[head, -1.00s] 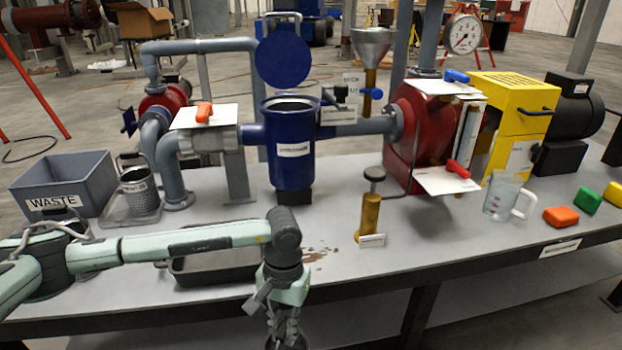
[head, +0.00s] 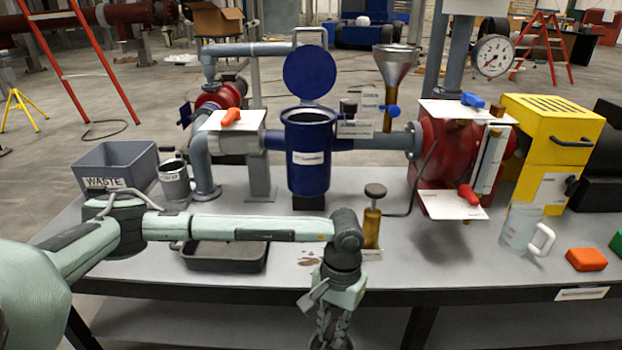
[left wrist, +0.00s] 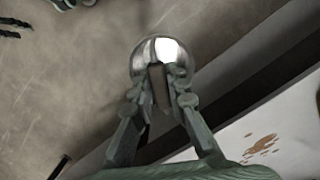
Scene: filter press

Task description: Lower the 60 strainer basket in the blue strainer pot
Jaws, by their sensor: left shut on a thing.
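The blue strainer pot (head: 309,170) stands upright on the bench with its round lid (head: 310,72) raised behind its open mouth. My left gripper (head: 331,338) is low at the front edge, below and in front of the pot and well apart from it. In the left wrist view my left gripper (left wrist: 162,88) is shut on the narrow grip of a shiny round metal thing (left wrist: 158,50). No mark on it shows, so I cannot tell whether it is the 60 basket. A labelled metal basket (head: 174,182) stands beside the waste bin, its label unreadable. My right gripper is out of view.
The grey waste bin (head: 113,162) is at the left. A dark shallow tray (head: 226,259) lies under my left forearm. A brass pump with a dark knob (head: 374,215) stands right of the pot. Pipes and a red housing (head: 440,150) flank the pot.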

